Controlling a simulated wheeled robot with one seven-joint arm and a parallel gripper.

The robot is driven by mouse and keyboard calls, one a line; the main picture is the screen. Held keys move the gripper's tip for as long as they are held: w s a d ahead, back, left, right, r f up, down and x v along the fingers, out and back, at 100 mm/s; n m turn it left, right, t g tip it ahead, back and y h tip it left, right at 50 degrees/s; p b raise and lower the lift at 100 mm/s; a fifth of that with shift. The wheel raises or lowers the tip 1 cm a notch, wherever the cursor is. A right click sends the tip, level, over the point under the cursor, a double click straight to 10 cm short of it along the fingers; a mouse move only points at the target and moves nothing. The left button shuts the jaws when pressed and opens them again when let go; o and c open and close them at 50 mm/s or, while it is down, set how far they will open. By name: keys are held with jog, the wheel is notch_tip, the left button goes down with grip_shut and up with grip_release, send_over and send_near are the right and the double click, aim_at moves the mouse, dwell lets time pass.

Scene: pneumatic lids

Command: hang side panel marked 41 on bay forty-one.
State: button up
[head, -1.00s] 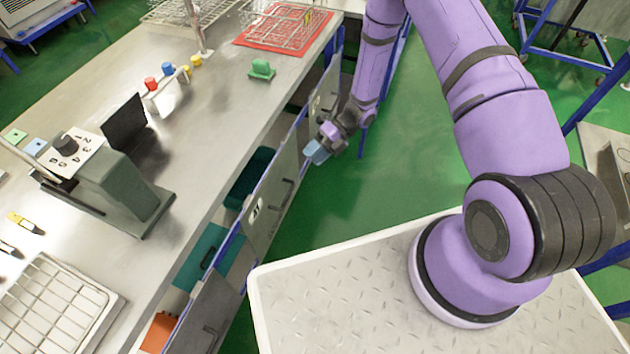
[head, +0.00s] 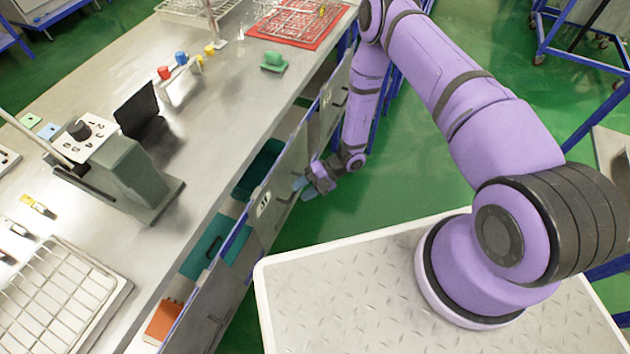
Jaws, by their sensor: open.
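A grey side panel (head: 276,196) with a pale label (head: 264,204) hangs or stands along the aisle side of the bench; the label is too small to read surely. My gripper (head: 301,186) is open, fingers toward this panel, near where its handle showed before. Its wrist hides that part, and I cannot tell whether the fingers touch the panel. Another grey panel (head: 328,108) with a bar handle is farther along the same side. A nearer grey panel (head: 215,315) is below. Open bays show behind, one with a dark teal bin (head: 259,168). I cannot tell which is bay forty-one.
The bench top (head: 215,130) holds a grey dial device (head: 130,170), a wire rack (head: 55,290), a green block (head: 273,61) and a red mat (head: 310,40). Green floor is open right of the panels. A blue-framed cart (head: 575,65) stands at the right.

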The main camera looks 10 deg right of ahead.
aim_at(290, 198)
jog(key=shift+x, duration=1.65)
jog(key=shift+c, duration=0.3)
grip_shut()
jog(key=shift+r, duration=1.55)
jog(key=shift+d, duration=0.2)
